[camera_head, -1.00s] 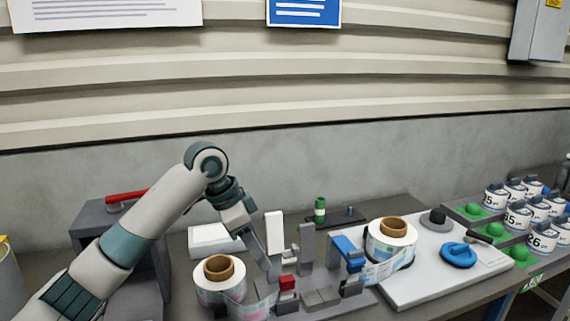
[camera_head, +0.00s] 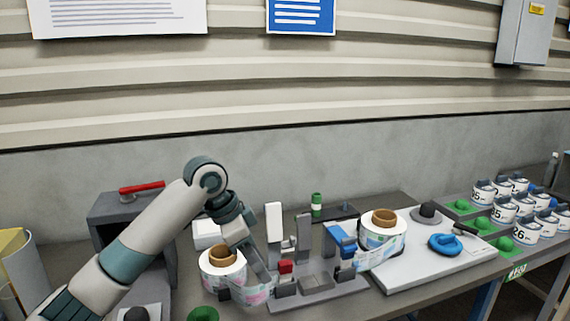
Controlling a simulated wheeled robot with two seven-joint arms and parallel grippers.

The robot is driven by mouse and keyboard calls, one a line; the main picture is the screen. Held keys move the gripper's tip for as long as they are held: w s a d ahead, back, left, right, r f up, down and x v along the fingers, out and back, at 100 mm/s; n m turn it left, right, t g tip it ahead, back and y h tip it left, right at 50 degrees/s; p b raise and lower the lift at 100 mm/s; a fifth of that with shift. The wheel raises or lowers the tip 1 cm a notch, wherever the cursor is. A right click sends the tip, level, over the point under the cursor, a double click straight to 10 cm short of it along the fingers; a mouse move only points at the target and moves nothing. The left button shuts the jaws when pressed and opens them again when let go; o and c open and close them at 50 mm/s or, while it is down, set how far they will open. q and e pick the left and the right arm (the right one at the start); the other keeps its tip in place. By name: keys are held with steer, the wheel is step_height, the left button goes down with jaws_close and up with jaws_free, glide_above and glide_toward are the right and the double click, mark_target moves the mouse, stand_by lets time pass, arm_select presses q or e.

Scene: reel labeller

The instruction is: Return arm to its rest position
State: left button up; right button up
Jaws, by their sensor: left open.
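My left arm comes in from the lower left, bent at the elbow. Its gripper (camera_head: 257,262) points down and is open, just right of the left label reel (camera_head: 222,262) and close to the label strip (camera_head: 252,291); I cannot tell whether it touches. The grey labeller (camera_head: 316,287) stands to its right, with a red block (camera_head: 286,266), a white upright plate (camera_head: 274,223) and a blue part (camera_head: 338,236). The right label reel (camera_head: 382,236) stands at its right end. My right gripper does not show.
A grey box with a red handle (camera_head: 142,188) stands behind my arm. A white board (camera_head: 418,268) with a blue ring (camera_head: 445,244) lies at right. Several labelled cans (camera_head: 505,209) and green knobs (camera_head: 503,243) sit at far right. A green cylinder (camera_head: 316,205) stands behind the labeller.

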arm_select(q)
steer(key=s+f+n, duration=0.2)
steer(key=s+f, duration=0.3)
steer(key=f, duration=0.3)
steer(key=s+f+n+t, duration=0.1)
steer(key=s+f, duration=0.4)
steer(key=f, duration=0.4)
steer(key=s+f+n, duration=0.2)
steer(key=s+f, duration=0.2)
steer(key=f, duration=0.4)
steer(key=s+a+f+n+y, duration=0.1)
steer(key=s+a+f+n, duration=0.15)
steer(key=s+a, duration=0.5)
steer(key=s+a+f+n+t+y, duration=0.15)
steer(key=s+a+f, duration=0.25)
steer(key=s, duration=0.6)
steer(key=s+a+f+n+y, duration=0.25)
steer(key=s+a, duration=0.25)
steer(key=s, duration=0.4)
step_height(320, 180, down, 29)
steer(key=g, duration=0.2)
steer(key=s+a+f, duration=0.3)
steer(key=s+f, duration=1.5)
steer(key=s, duration=0.1)
steer(key=shift+f+g+h+b, duration=0.2)
steer(key=shift+g+h+b, duration=0.1)
steer(key=shift+g+b, duration=0.15)
